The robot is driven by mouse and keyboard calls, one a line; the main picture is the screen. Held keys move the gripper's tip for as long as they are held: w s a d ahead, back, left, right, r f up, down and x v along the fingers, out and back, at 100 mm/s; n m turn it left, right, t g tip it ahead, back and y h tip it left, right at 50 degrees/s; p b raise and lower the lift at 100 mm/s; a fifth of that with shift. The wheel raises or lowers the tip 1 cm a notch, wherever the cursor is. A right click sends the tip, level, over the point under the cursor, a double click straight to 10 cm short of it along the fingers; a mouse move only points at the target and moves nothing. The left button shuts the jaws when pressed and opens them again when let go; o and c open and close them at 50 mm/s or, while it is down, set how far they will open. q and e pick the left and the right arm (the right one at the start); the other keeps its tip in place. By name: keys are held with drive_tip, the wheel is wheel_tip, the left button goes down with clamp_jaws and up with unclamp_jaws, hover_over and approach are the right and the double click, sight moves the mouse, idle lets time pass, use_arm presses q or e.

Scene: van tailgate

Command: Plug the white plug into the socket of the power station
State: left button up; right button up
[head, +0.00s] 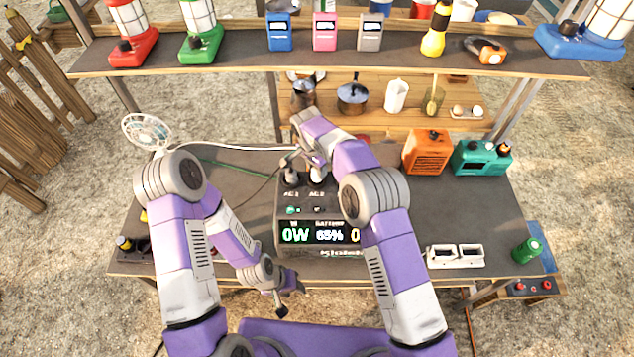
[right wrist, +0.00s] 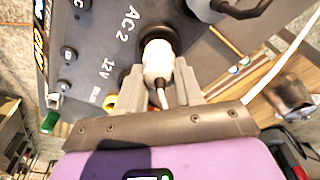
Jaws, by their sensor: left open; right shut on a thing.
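The power station (head: 285,215) stands on the dark tabletop, its display reading 0W and 65%, with sockets marked AC 1 and AC 2 on top. My right gripper (head: 314,170) is shut on the white plug (right wrist: 158,62), which also shows in the head view (head: 317,179). The plug is at the round dark AC 2 socket (right wrist: 160,33), its front end against or inside it; how deep I cannot tell. Another plug (head: 290,177) stands at AC 1, partly seen in the right wrist view (right wrist: 240,6). My left gripper (head: 288,297) is open and empty near the table's front edge.
A white cable (head: 245,148) runs left towards a small fan (head: 147,131). Orange (head: 425,152) and teal (head: 482,158) boxes stand at the right back. A white double-socket block (head: 455,256) and green can (head: 526,250) lie right. A shelf of lanterns (head: 200,42) hangs above.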

drive_tip(key=shift+f+b, duration=0.45)
drive_tip(key=shift+f, duration=0.25)
drive_tip(key=shift+f, duration=0.1)
drive_tip(key=o, duration=1.1)
drive_tip(key=r, duration=0.7)
drive_tip(key=shift+s+a+r, duration=0.3)
drive_tip(key=shift+s+a, duration=0.1)
